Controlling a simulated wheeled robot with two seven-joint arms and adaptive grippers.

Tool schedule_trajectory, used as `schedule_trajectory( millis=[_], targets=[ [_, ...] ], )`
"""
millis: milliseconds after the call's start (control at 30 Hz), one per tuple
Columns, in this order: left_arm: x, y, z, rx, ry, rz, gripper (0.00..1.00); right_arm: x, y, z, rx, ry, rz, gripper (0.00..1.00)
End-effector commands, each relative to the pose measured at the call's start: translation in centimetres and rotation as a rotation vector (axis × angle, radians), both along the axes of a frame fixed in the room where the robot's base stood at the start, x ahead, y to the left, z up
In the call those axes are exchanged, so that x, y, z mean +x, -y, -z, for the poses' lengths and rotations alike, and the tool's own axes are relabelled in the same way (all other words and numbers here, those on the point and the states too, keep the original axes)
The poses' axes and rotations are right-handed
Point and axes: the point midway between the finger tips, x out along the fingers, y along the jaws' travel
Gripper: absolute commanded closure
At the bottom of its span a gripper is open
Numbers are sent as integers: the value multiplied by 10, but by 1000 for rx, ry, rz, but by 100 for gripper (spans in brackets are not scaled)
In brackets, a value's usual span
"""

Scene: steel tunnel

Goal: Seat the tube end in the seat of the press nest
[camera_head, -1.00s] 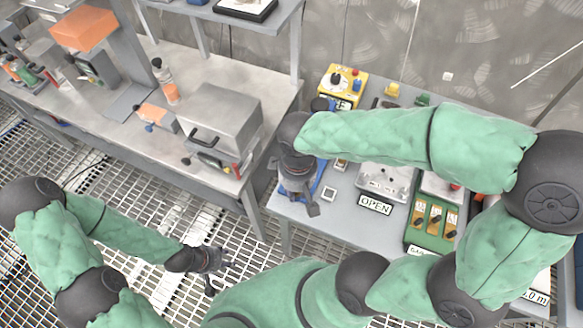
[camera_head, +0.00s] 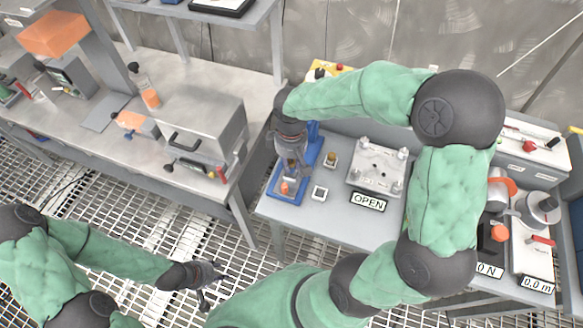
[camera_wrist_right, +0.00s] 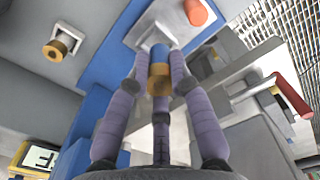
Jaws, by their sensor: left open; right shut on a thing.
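My right gripper (camera_head: 292,172) is over the blue press (camera_head: 297,195) at the left of the grey table, pointing down. In the right wrist view, its fingers (camera_wrist_right: 160,75) are shut around a short tube, blue at one end and brass at the other (camera_wrist_right: 158,78). Past the tube is a pale plate on the blue base, with an orange cylinder (camera_wrist_right: 196,12) beside it; the orange piece also shows in the head view (camera_head: 284,187). The fingers hide the seat, so I cannot tell whether the tube touches it. My left gripper (camera_head: 208,283) is open and empty, above the grated floor.
One small white square holder has a brass piece (camera_head: 330,160); another looks empty (camera_head: 319,193). A pale plate with corner posts (camera_head: 378,165) stands behind the OPEN sign (camera_head: 367,202). The left workbench carries a grey box (camera_head: 205,122) close to the right hand.

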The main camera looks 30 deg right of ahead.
Motion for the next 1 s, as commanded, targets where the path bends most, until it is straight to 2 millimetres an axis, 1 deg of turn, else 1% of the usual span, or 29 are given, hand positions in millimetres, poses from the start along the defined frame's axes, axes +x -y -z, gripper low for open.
schedule_trajectory(
  millis=[167, 300, 367, 633, 767, 800, 867, 1000],
  targets=[
    [0, 0, 6, 0, 0, 0, 58, 7, 6, 13, 0, -1, 2, 98],
    [0, 0, 14, 0, 0, 0, 58, 6, 5, 34, 0, -3, 0, 98],
    [0, 0, 15, 0, 0, 0, 58, 6, 5, 40, 0, -2, 0, 98],
    [0, 0, 14, 0, 0, 0, 58, 6, 5, 40, 0, 0, 0, 98],
    [0, 0, 17, 0, 0, 0, 58, 6, 5, 44, 0, 0, 0, 98],
    [0, 0, 16, 0, 0, 0, 58, 6, 5, 43, 0, 0, 0, 73],
    [0, 0, 16, 0, 0, 0, 58, 6, 5, 43, 0, 0, 0, 56],
    [0, 0, 16, 0, 0, 0, 58, 6, 5, 43, 0, 0, 0, 55]
  ],
)
